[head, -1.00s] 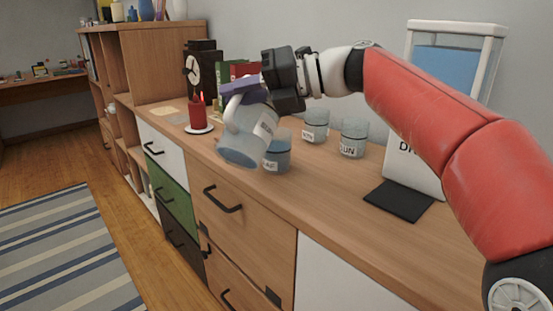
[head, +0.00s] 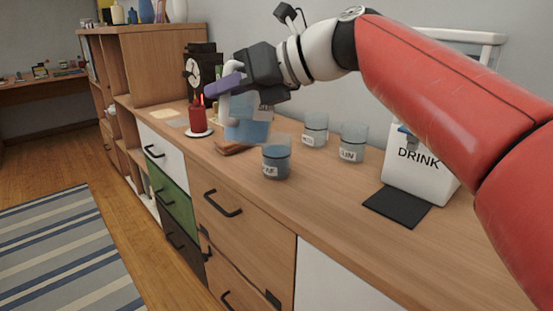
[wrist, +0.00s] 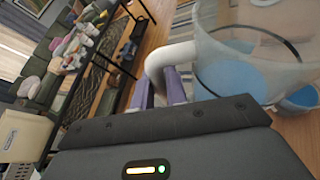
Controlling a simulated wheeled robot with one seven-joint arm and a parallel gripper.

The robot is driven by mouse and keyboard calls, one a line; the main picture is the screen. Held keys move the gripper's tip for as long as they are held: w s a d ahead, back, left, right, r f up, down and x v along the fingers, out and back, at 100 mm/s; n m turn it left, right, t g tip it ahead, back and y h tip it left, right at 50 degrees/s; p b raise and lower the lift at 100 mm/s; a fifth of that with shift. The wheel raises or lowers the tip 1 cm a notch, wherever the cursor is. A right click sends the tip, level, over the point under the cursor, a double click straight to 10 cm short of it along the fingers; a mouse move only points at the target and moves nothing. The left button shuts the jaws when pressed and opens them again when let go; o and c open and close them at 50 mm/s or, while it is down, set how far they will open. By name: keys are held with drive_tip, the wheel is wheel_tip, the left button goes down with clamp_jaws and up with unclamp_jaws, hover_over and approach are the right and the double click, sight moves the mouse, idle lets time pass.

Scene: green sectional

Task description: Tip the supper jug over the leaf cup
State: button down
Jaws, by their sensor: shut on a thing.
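My gripper (head: 226,88), with purple fingers, is shut on the white handle of a clear jug (head: 262,112) holding blue liquid. The jug looks about upright, to the left of and behind the leaf cup. In the wrist view the jug (wrist: 245,45) fills the upper right, with the fingers (wrist: 160,88) at its handle. The leaf cup (head: 277,158) is a clear labelled cup with blue-grey liquid, standing on the cabinet top. The jug's lower part is near a brown board (head: 232,149); I cannot tell if they touch.
Two more labelled cups (head: 315,129) (head: 352,142) stand to the right. A white DRINK dispenser (head: 418,168) and black mat (head: 397,205) are at right.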

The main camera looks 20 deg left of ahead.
drive_tip(key=s+r+n+t, duration=0.1)
drive_tip(key=s+r+n, duration=0.1)
drive_tip(key=shift+s+r+n+t, duration=0.3)
drive_tip(key=shift+s+r+t, duration=0.1)
drive_tip(key=shift+r, duration=2.05)
